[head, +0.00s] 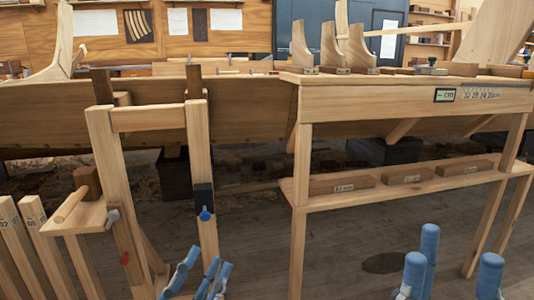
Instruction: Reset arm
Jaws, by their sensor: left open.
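My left gripper (203,264) is low in the head view, left of centre. Its blue fingers stand apart with nothing between them, in front of the wooden trestle frame. My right gripper (456,262) is at the bottom right. Its blue fingers point up and stand apart, with nothing seen between them. It is over the floor in front of the wooden bench. The picture's lower edge cuts off both grippers, and my arms behind them are hidden.
A wooden trestle (150,118) stands left of centre, close to my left gripper. A bench (400,100) with a lower shelf (325,200) stands right of centre. The planked hull (50,115) lies behind. Upright boards (30,235) are at far left. Dark floor (350,250) is open between the grippers.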

